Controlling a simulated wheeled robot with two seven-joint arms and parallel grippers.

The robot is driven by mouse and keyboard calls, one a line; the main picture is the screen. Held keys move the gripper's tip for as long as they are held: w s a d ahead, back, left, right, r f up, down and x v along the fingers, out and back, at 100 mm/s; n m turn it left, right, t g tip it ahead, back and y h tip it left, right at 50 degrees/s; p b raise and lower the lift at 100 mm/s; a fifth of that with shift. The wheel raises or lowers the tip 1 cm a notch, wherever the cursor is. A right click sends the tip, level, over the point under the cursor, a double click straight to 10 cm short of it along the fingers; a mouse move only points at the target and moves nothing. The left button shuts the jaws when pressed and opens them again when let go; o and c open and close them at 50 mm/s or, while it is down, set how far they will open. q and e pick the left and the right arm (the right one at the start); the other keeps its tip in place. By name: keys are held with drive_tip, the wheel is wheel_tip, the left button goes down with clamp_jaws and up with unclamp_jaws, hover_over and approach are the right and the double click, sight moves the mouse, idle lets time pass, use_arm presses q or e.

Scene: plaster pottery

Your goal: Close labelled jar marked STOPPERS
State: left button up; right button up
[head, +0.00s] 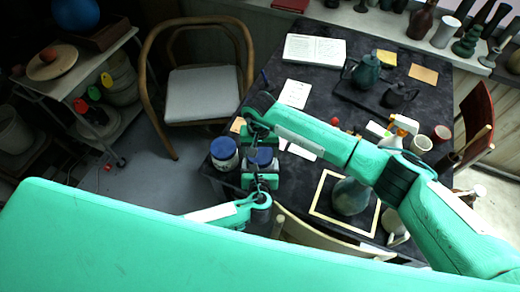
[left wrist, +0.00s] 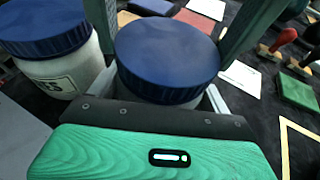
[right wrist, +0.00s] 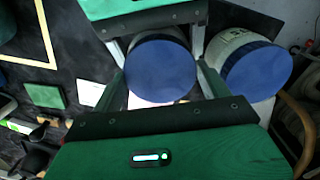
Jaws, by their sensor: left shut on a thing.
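A pale jar with a blue lid (left wrist: 168,50) stands between both my grippers at the table's near left corner. Its lid (right wrist: 162,72) shows from above in the right wrist view. It sits over the jar's mouth; whether it is fully seated I cannot tell. No label shows on this jar. My left gripper (head: 259,181) is shut on the jar, its fingers either side of the body below the lid. My right gripper (head: 262,140) has its fingers apart around the lid, without a clear grip. A second blue-lidded jar (head: 224,153) stands close beside it; its label (left wrist: 56,86) is only partly readable.
A chair (head: 203,94) stands left of the table.

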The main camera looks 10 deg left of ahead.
drive_tip(key=m, duration=0.5)
drive_tip(key=shift+c, duration=0.4)
drive_tip(key=m, duration=0.4)
drive_tip(key=shift+m, duration=0.3)
drive_tip(key=o, duration=1.1)
drive_tip(key=shift+r, duration=2.25)
drive_tip(key=shift+c, duration=0.6)
